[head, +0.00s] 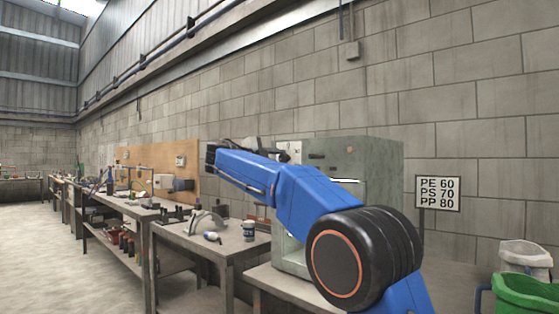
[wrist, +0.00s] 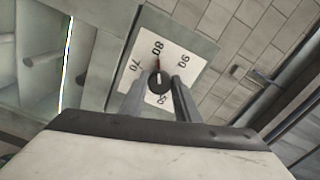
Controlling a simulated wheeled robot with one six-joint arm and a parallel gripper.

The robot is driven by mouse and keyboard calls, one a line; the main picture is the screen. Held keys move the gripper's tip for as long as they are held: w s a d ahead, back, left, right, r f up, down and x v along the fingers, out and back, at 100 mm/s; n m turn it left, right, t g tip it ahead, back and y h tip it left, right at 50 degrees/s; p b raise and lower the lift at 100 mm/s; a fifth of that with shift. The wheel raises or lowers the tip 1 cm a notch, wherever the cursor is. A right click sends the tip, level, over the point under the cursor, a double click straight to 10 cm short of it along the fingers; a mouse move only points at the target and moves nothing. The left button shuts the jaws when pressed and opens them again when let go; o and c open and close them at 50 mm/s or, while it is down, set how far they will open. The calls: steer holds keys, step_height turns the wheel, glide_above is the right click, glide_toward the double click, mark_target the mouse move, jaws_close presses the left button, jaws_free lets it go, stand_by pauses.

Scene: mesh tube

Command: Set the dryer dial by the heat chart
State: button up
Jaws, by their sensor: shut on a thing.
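The dial is a dark round knob (wrist: 159,82) on a white scale plate (wrist: 187,62), seen in the wrist view. A red mark at the knob points toward the 80. The 70 and 90 are on either side of it; lower numbers are partly hidden by my fingers. My gripper (wrist: 157,88) is shut on the knob, one finger on each side. In the head view the grey dryer cabinet (head: 378,170) stands behind my blue arm, which hides much of its front. The heat chart (head: 438,193) is a white sign reading PE 60, PS 70, PP 80.
A workbench (head: 222,243) with tools and a small container (head: 249,230) stands left of the dryer. More benches run along the block wall to the left. A green bin (head: 527,297) and a whitish bucket (head: 525,258) stand at the right. The floor at far left is open.

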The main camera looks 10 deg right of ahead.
steer(key=shift+f, duration=0.1)
stand_by(0.3)
steer(key=o, duration=1)
steer(key=shift+o, duration=0.2)
steer(key=v, duration=1.7)
steer(key=shift+s+a, duration=0.15)
